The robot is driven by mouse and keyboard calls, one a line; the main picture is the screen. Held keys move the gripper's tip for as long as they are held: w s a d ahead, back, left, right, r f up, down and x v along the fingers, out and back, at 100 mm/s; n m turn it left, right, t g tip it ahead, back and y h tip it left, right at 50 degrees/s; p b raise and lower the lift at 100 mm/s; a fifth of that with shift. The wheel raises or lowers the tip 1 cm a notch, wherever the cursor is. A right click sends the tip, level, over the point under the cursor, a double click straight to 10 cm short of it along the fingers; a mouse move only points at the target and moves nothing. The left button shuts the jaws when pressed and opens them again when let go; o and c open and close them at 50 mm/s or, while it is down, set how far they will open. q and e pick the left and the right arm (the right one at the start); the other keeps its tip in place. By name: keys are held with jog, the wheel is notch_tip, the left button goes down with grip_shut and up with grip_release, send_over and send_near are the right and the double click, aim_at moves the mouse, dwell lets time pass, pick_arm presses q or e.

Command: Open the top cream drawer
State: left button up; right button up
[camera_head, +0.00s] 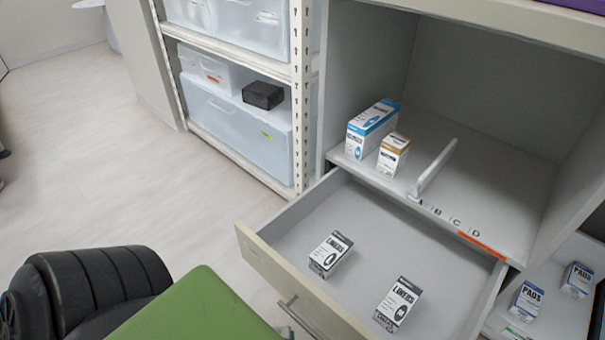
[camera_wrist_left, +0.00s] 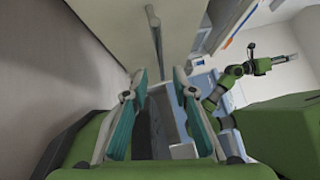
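The cream drawer (camera_head: 300,285) is pulled out below the open shelf compartment, and its grey interior shows. Its metal bar handle (camera_head: 298,313) is on the cream front; the bar also shows in the left wrist view (camera_wrist_left: 154,32). Two white and black liner boxes, one to the left (camera_head: 330,254) and one to the right (camera_head: 398,304), are in the drawer. My left gripper (camera_wrist_left: 159,76) is open, its two teal-padded fingers spread with nothing held. The handle appears just beyond its fingertips. In the head view my green arm mostly hides this gripper. My right gripper (camera_wrist_left: 289,58) shows small in the left wrist view.
A blue box (camera_head: 372,128) and a brown-topped box (camera_head: 393,155) stand on the shelf above, beside a white divider (camera_head: 434,170). Pads boxes (camera_head: 527,300) sit on a lower surface at right.

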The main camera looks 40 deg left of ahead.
pick_arm(q)
jog(key=v, duration=0.5)
jog(key=shift+w, duration=0.1)
dwell(0.5)
